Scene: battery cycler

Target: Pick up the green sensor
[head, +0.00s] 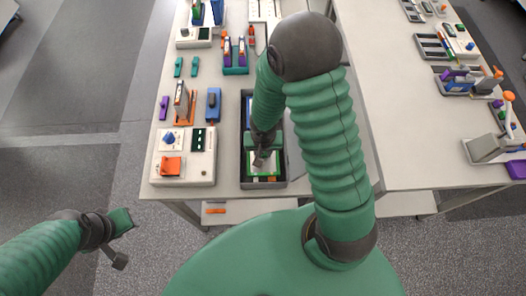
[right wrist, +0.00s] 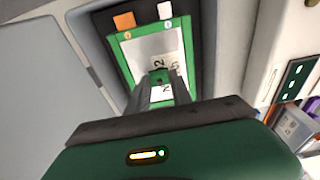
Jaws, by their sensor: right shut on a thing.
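My right gripper (head: 260,158) points down into the near end of a dark tray (head: 245,112). In the right wrist view its fingers (right wrist: 160,84) close together on a small dark and green piece (right wrist: 160,74), which I take to be the green sensor. The fingers hide most of it. Behind it lies a green-edged white panel (right wrist: 135,55) with printed marks, inside the tray; it also shows in the head view (head: 274,158). I cannot tell whether the piece touches the panel. My left gripper (head: 120,243) hangs off the table at the lower left, its jaw opening unclear.
Left of the tray stand a white device with an orange part (head: 172,166), a blue piece (head: 213,104), a purple piece (head: 164,108) and two teal pieces (head: 178,66). A teal rack (head: 235,70) stands farther back. A second table (head: 400,150) with several devices is at right.

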